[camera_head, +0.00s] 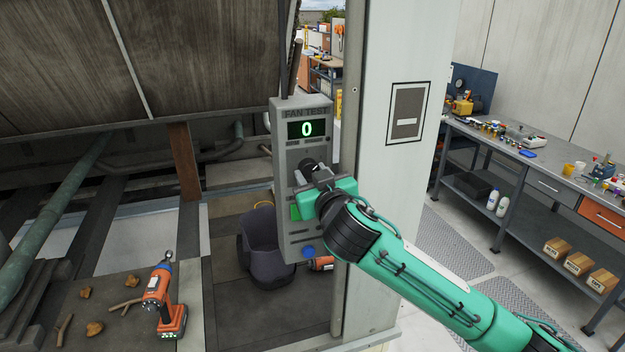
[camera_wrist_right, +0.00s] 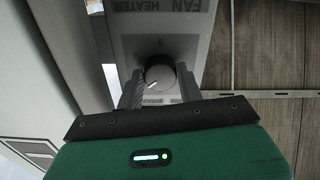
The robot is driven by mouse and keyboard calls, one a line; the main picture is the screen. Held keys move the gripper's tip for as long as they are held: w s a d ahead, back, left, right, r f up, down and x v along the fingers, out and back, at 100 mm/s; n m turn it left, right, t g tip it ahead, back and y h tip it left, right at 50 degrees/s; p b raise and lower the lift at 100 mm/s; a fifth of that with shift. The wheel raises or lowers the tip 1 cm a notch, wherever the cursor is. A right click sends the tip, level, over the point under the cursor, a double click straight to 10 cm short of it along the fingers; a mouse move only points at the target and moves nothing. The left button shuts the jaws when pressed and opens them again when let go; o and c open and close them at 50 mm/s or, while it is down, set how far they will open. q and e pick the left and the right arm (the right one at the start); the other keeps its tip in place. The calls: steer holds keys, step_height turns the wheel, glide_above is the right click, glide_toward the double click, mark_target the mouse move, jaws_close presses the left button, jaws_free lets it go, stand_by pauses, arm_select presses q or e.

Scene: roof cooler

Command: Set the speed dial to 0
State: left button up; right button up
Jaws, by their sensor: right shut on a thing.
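The grey control box (camera_head: 300,150) labelled FAN TEST hangs in the middle of the head view. Its display (camera_head: 306,129) reads a green 0. The black speed dial (camera_head: 308,168) sits below the display, partly hidden by my right gripper (camera_head: 314,178). In the right wrist view the dial (camera_wrist_right: 160,76) stands between the two fingers, with its white pointer line toward the lower left. My right gripper is shut on the dial. My left gripper is not in view.
A green button (camera_head: 295,212) and a blue knob (camera_head: 308,252) are lower on the box. An orange drill (camera_head: 166,300) stands at lower left. A pillar (camera_head: 385,190) is close on the right, with a workbench (camera_head: 540,165) beyond.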

steer(key=n, duration=0.9)
steer(key=shift+d+n+p, duration=0.1)
steer(key=shift+n+p, duration=0.2)
steer(key=shift+n, duration=0.1)
stand_by(0.4)
steer(key=o, duration=1)
